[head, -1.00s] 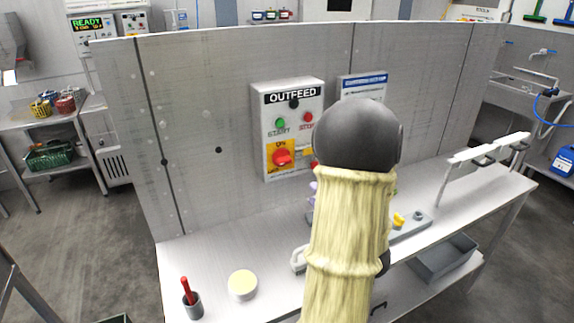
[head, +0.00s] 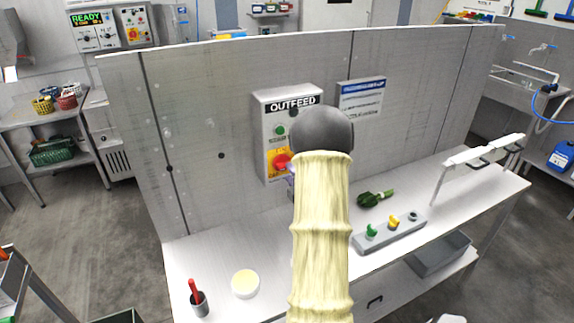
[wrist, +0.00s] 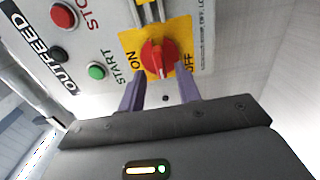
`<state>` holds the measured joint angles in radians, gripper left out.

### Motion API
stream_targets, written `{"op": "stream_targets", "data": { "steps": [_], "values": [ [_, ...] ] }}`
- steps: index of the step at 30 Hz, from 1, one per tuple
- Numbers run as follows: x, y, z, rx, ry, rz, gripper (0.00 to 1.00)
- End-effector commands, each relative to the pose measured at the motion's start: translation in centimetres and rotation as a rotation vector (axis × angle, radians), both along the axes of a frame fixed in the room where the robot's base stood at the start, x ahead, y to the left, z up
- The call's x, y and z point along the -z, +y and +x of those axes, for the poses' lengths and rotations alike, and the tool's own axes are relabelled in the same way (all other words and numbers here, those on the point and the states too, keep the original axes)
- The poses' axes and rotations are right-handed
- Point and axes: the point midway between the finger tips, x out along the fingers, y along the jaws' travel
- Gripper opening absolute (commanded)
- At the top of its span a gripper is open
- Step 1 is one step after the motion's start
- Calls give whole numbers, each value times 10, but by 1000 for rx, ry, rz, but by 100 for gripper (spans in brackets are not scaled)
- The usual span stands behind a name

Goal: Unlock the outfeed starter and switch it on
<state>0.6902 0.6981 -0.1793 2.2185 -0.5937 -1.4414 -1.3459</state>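The OUTFEED starter box (head: 262,128) is on the grey partition, with a green START button (wrist: 96,71) and a red STOP button (wrist: 62,16) in the wrist view. Its red rotary knob (wrist: 158,57) sits on a yellow plate (wrist: 128,40) marked ON and OFF. A metal piece (wrist: 148,12) shows at the plate's edge; I cannot tell whether it is a lock. My gripper (wrist: 162,84) is open, its two purple fingers apart at either side of the knob's near end. I cannot tell whether they touch it. In the head view my arm hides part of the box.
On the bench are a grey strip with coloured pieces (head: 385,236), dark leafy greens (head: 372,199), a round cream-topped tub (head: 245,284) and a cup with a red handle (head: 198,300). A white notice (head: 361,102) hangs right of the box.

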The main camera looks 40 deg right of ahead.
Motion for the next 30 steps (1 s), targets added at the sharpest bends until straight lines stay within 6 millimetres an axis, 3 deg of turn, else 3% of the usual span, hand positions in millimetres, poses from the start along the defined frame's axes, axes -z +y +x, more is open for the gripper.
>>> {"op": "stream_targets", "data": {
  "steps": [6, 16, 17, 22, 30],
  "values": [
    [-2, -6, 28, -1, 0, 0, 33],
    [0, -8, 33, 0, 0, 0, 33],
    [0, -8, 33, 0, 0, 0, 32],
    [0, -8, 33, 0, 0, 0, 0],
    [1, -8, 33, 0, 0, 6, 0]
  ]
}}
